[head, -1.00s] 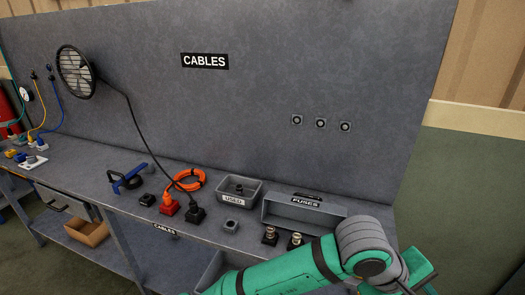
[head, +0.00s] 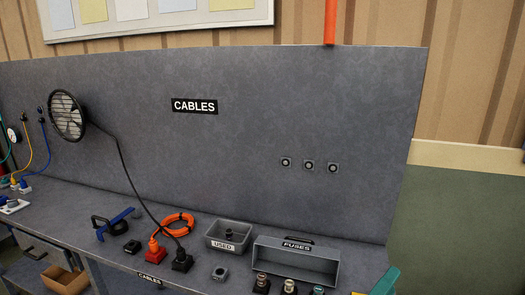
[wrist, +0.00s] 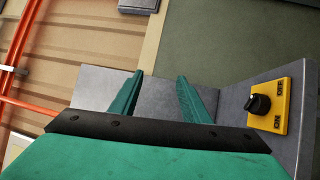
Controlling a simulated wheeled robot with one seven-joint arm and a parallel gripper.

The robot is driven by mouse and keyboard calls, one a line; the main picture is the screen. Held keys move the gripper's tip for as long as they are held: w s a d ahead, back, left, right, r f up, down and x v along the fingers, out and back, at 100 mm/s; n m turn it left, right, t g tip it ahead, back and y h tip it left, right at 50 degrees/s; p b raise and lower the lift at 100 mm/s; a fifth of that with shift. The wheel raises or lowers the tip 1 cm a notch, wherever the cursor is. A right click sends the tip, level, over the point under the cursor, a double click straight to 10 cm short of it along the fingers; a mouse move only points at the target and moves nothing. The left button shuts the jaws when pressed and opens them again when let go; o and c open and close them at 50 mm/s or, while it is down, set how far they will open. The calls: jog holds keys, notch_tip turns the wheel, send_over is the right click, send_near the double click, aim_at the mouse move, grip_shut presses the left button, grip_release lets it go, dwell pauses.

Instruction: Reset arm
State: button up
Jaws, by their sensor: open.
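My gripper (wrist: 160,98) shows in the wrist view with its two green fingers apart and nothing between them. It points past a grey panel edge toward the wall. In the head view only a small green part of my arm (head: 386,281) shows at the lower right, at the bench's right end; the gripper itself is out of that view.
The workbench (head: 205,270) carries a USED bin (head: 228,236), a FUSES box (head: 297,262), several fuses, an orange cable coil (head: 178,224) and plugs. A fan (head: 67,115) is on the back panel. A yellow ON/OFF switch (wrist: 267,105) is right of my fingers.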

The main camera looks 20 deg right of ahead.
jog(key=s+a+f+n+t+y, duration=0.2)
jog(key=a+f+n+t+y, duration=0.3)
jog(key=a+f+t+y, duration=1.05)
jog(key=s+a+f+m+g+y, duration=0.1)
jog(key=s+a+f+m+g, duration=0.3)
jog(key=s+a, duration=0.7)
jog(key=s+a+f+m+g+y, duration=0.1)
jog(key=s+a+f+m+g, duration=0.3)
jog(key=s+a+f, duration=0.4)
jog(key=s+a+m, duration=0.1)
jog(key=s+a, duration=0.1)
jog(key=shift+s+a+m+y, duration=0.3)
jog(key=shift+s+a+y, duration=0.05)
jog(key=shift+s, duration=0.05)
jog(key=shift+g, duration=0.25)
